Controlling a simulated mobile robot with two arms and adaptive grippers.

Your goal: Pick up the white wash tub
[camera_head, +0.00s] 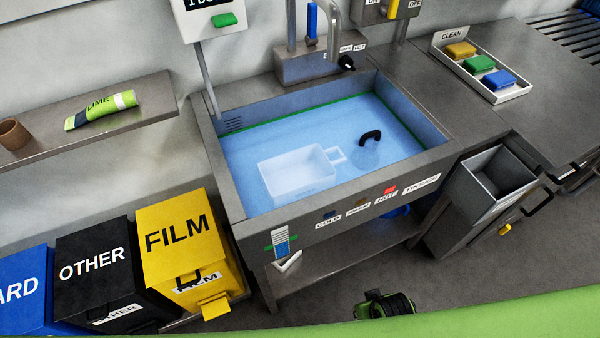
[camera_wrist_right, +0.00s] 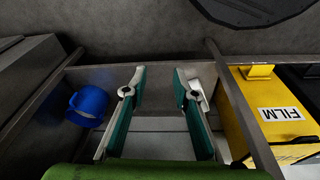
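The white wash tub (camera_head: 297,172) is a pale rectangular tub with a loop handle at its right end. It sits in the blue water of the sink (camera_head: 345,180), near the front left; I cannot tell how deep it is in the water. My right gripper (camera_wrist_right: 158,80) shows in the right wrist view with its two green-padded fingers apart and nothing between them. It faces the space below the sink, away from the tub. A green and black part low in the head view (camera_head: 386,305) seems to be my right wrist. My left gripper is not in view.
A black hooked handle (camera_head: 370,137) stands out of the water right of the tub. A tap (camera_head: 334,30) rises behind the sink. A blue bucket (camera_wrist_right: 88,106) is under the sink. A yellow FILM bin (camera_head: 180,240) stands left, an open grey bin (camera_head: 495,175) right.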

